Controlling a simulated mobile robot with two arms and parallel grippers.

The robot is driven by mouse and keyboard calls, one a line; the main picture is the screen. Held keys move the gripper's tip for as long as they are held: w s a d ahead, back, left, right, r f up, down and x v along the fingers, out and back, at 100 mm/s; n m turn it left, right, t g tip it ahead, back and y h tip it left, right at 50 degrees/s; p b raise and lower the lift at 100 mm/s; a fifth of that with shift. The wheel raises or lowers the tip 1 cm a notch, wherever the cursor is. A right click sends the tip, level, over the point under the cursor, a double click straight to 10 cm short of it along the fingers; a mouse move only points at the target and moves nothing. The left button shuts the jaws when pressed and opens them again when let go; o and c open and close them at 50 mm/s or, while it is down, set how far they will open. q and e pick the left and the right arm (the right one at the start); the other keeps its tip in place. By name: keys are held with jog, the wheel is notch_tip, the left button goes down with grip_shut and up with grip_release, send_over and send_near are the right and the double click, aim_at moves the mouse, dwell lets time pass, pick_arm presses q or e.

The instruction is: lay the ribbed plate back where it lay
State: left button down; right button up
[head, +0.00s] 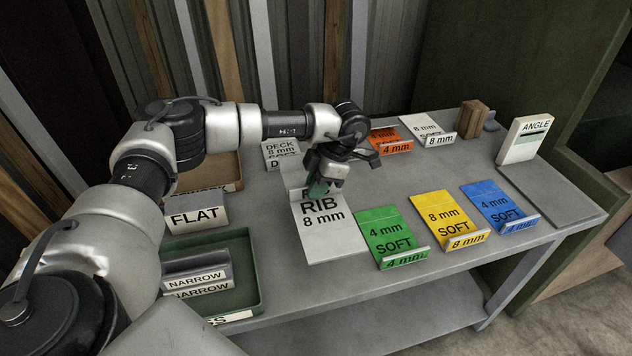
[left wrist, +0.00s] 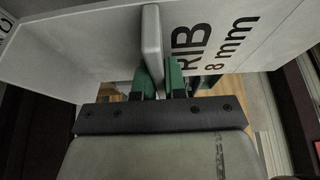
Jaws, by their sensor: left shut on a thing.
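The ribbed plate (head: 332,238) is pale grey and marked "RIB 8 mm". It is at the middle of the bench in the head view, in front of my left gripper (head: 319,187). In the left wrist view the plate (left wrist: 260,50) spans the top of the picture, with its upright rib (left wrist: 152,38) near the middle. The green fingertips of my left gripper (left wrist: 160,82) are shut on that rib. The plate's far part is hidden by the gripper in the head view. I cannot tell whether its underside touches the bench. My right gripper is not in view.
The bench (head: 300,285) holds green (head: 388,232), yellow (head: 445,215) and blue (head: 493,203) plates to the right. Behind are a "DECK" plate (head: 279,150), an orange plate (head: 390,137) and a white one (head: 425,126). A FLAT block (head: 197,214) and a green tray (head: 250,268) stand left.

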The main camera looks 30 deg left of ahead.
pick_arm(q)
jog(key=shift+f+b, duration=2.2)
jog(key=shift+f, duration=1.55)
jog(key=shift+f+b, duration=1.15)
jog(key=shift+f, duration=0.65)
jog(key=c, duration=0.6)
grip_release()
jog(key=shift+f, duration=0.1)
jog(key=shift+r+p, duration=1.95)
jog(key=shift+r, duration=0.65)
